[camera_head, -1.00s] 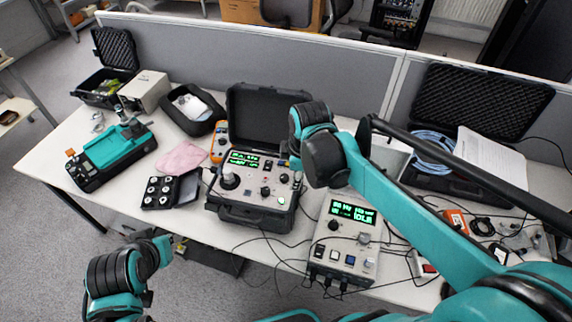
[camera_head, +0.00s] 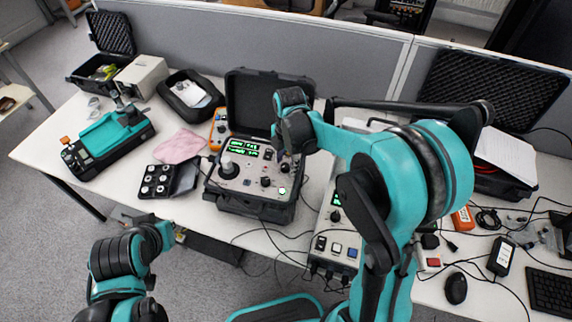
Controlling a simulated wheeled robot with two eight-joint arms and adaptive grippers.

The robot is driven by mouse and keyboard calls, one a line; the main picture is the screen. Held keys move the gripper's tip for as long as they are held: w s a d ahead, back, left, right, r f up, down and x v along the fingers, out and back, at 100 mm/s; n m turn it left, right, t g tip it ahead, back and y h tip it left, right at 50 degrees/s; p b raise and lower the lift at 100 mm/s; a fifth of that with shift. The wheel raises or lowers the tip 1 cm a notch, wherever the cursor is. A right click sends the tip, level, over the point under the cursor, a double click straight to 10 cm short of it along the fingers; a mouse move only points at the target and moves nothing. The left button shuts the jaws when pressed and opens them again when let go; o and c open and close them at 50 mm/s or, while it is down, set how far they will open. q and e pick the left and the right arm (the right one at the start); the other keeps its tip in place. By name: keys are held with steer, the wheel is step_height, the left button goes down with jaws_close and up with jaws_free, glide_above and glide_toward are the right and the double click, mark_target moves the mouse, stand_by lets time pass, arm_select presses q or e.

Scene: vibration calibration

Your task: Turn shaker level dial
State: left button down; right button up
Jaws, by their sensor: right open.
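The open black case with the instrument panel (camera_head: 237,184) stands at mid-table, its lid raised. The panel has a green lit display (camera_head: 243,148), a large pale-based knob (camera_head: 228,168) at left and smaller dark knobs, one (camera_head: 266,181) near the middle and one (camera_head: 285,169) at right. Which one is the shaker level dial cannot be read. My right gripper (camera_head: 280,153) is open over the panel's upper right, beside the display. The wrist above it hides part of the panel, and contact with a knob cannot be told. My left arm is at the lower left; its gripper fingers are not visible.
A grey control box (camera_head: 337,243) with buttons stands right of the case, partly behind my right arm. Cables run across the table's front. A black knob box (camera_head: 157,180), pink cloth (camera_head: 179,146) and orange meter (camera_head: 218,131) lie left of the case. A mouse (camera_head: 456,289) lies at right.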

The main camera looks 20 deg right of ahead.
steer(key=shift+f, duration=0.2)
jaws_close()
